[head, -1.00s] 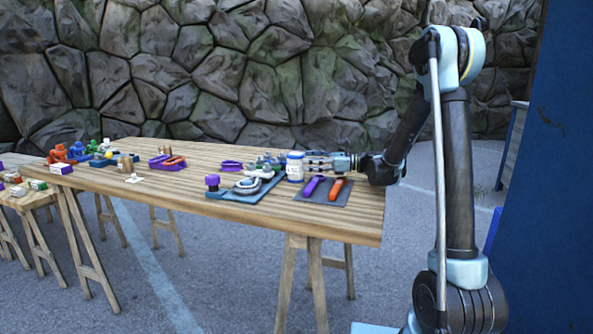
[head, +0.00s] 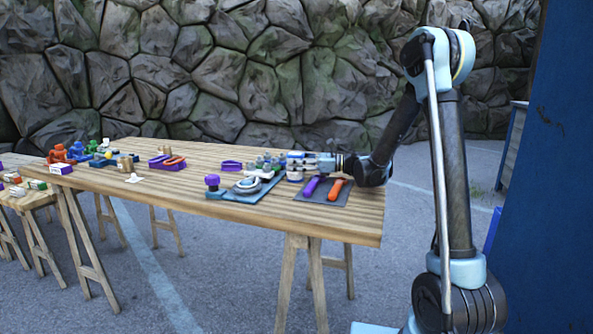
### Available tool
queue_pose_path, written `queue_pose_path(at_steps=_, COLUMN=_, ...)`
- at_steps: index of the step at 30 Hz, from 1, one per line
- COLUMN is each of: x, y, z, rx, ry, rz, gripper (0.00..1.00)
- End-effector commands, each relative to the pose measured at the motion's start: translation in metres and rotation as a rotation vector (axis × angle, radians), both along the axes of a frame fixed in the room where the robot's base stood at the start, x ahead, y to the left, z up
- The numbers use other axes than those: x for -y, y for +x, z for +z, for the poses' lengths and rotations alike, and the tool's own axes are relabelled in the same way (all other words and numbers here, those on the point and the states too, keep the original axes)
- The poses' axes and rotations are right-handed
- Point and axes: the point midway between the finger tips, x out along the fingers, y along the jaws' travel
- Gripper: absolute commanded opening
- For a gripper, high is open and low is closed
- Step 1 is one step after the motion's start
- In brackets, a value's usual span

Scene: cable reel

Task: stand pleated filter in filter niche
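A small upright white cylinder with blue bands (head: 294,176) stands near the right end of the long wooden table; it may be the pleated filter, but its pleats are too small to make out. My gripper (head: 304,162) reaches in from the right, level and low over the table, with its fingers at or just behind this cylinder. The fingers overlap it in the picture, so I cannot tell whether they touch it or are open or shut. I cannot make out the filter niche for certain.
A dark mat with a purple tool (head: 312,186) and an orange tool (head: 335,189) lies in front of my gripper. A blue board (head: 225,195) with a grey ring (head: 247,185) is to the left. The wooden table (head: 340,222) is bare along its right front.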

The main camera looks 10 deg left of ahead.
Motion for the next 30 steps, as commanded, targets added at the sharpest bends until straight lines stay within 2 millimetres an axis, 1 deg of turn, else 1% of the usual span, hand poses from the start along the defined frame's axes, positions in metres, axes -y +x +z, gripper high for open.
queue_pose_path(at_steps=2, x=0.000, y=0.000, z=0.000, rx=0.000, ry=0.000, rz=0.000, gripper=0.20)
queue_pose_path(at_steps=3, x=0.000, y=0.000, z=0.000, rx=0.000, ry=0.000, rz=0.000, gripper=0.15)
queue_pose_path(at_steps=9, x=0.000, y=0.000, z=0.001, rx=0.000, ry=0.000, rz=0.000, gripper=0.15)
queue_pose_path(at_steps=13, x=0.000, y=0.000, z=0.010, rx=0.000, ry=0.000, rz=0.001, gripper=0.15)
queue_pose_path(at_steps=17, x=0.000, y=-0.001, z=0.027, rx=0.000, ry=0.000, rz=0.001, gripper=0.15)
queue_pose_path(at_steps=24, x=0.000, y=-0.001, z=0.068, rx=0.000, ry=0.000, rz=0.001, gripper=0.15)
queue_pose_path(at_steps=30, x=-0.001, y=-0.001, z=0.092, rx=0.000, ry=0.000, rz=0.001, gripper=0.15)
